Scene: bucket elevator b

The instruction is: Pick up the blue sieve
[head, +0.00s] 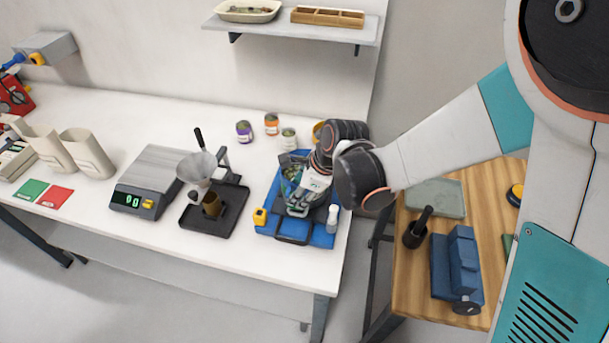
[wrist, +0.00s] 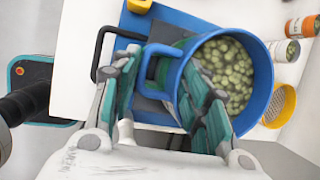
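A round blue vessel (wrist: 262,62), which I take to be the blue sieve, holds many green lumps in the wrist view. Its mesh is not visible. Its blue loop handle (wrist: 147,62) points left. My gripper (wrist: 160,63) is open, with its fingers apart on either side of the handle. The right finger overlaps the vessel's near rim in the picture; I cannot tell whether it touches. In the head view my gripper (head: 302,200) is low over the blue tray (head: 268,222) and hides much of the vessel.
A yellow sieve (wrist: 282,104) and small labelled jars (head: 271,124) stand behind. A white bottle (head: 333,218) is close on the right. A black stand with a funnel (head: 196,168) and a scale (head: 150,180) are to the left. A wooden table (head: 410,275) stands at right.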

